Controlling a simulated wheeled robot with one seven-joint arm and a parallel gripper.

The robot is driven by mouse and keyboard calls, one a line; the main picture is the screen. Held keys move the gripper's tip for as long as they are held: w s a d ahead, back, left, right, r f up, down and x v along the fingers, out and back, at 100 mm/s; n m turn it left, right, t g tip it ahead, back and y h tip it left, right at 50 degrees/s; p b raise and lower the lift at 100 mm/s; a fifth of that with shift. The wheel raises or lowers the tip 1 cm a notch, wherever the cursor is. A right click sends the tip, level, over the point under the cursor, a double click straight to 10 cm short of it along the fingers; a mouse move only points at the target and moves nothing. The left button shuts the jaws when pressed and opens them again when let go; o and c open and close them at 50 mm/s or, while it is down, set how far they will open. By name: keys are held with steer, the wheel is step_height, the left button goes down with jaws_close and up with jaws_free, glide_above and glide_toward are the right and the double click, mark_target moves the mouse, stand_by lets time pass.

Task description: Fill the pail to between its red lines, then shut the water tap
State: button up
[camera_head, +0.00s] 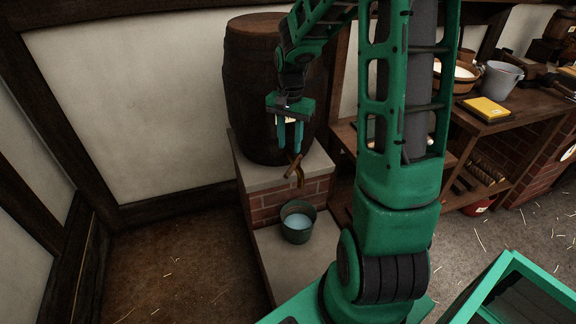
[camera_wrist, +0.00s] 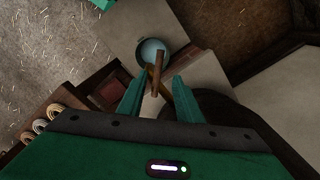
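A dark wooden barrel (camera_head: 258,85) stands on a stone-topped brick plinth. The brass tap (camera_head: 299,178) juts from its lower front, with a wooden handle (camera_head: 292,163) on top. The pail (camera_head: 298,236) stands on a low stone slab under the tap and holds pale water; it also shows in the wrist view (camera_wrist: 142,46). Its red lines cannot be made out, nor can a stream of water. My gripper (camera_head: 289,147) points down just above the tap, open. In the wrist view, my fingers (camera_wrist: 157,84) stand apart on either side of the tap handle (camera_wrist: 158,66), not visibly touching it.
The floor left of the plinth (camera_head: 170,250) is clear apart from straw.

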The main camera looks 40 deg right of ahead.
mark_target(289, 169)
step_height(289, 169, down, 10)
steer(key=shift+r, duration=0.25)
steer(key=shift+c, duration=0.6)
jaws_close()
